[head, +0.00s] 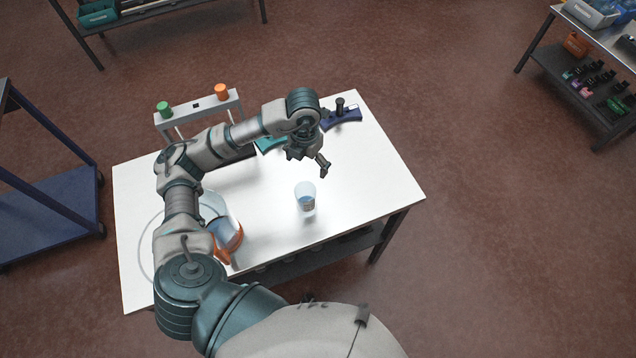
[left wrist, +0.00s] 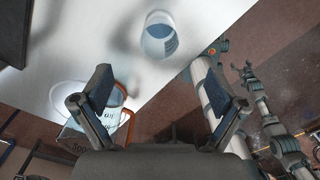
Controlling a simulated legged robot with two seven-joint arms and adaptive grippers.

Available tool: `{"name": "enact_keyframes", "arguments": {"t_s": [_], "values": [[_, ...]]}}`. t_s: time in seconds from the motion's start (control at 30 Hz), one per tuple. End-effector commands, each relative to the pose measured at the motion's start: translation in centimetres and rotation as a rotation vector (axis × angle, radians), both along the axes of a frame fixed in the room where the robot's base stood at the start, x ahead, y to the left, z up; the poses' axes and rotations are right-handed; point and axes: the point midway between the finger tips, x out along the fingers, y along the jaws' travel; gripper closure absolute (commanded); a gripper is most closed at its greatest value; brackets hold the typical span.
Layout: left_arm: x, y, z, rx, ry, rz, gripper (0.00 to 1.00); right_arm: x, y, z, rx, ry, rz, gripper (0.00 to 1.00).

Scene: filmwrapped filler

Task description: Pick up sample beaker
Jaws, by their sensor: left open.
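The sample beaker (head: 306,197) is a small clear cup with bluish contents, standing on the white table in the head view. It also shows in the left wrist view (left wrist: 160,36), ahead of the fingers and apart from them. My left gripper (head: 309,163) is above the table, just beyond the beaker in the head view. Its two fingers are spread wide in the left wrist view (left wrist: 165,98), with nothing between them. My right gripper cannot be made out in the head view.
The white table (head: 375,190) carries a larger jug with an orange handle (head: 229,239) near my left arm. A grey stand with green and orange knobs (head: 196,106) and a dark blue item (head: 343,116) are at the back. Shelving stands at the upper right (head: 590,70).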

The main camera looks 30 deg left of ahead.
Motion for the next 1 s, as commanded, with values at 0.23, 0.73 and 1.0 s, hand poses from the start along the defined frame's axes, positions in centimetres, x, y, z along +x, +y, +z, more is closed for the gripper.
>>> {"name": "enact_keyframes", "arguments": {"t_s": [0.23,0.73,1.0], "values": [[-0.3,0.3,-4.7,0.002,0.008,0.001,0.04,-0.2,0.1,0.7,-0.001,0.003,-0.001,0.09],[-0.1,-0.1,-12.4,0.000,0.005,-0.002,0.04,0.2,0.2,1.6,0.000,0.005,-0.001,0.09],[-0.3,-0.1,-16.5,-0.001,0.008,0.000,0.04,0.1,0.2,2.7,0.000,0.006,-0.001,0.09]]}}
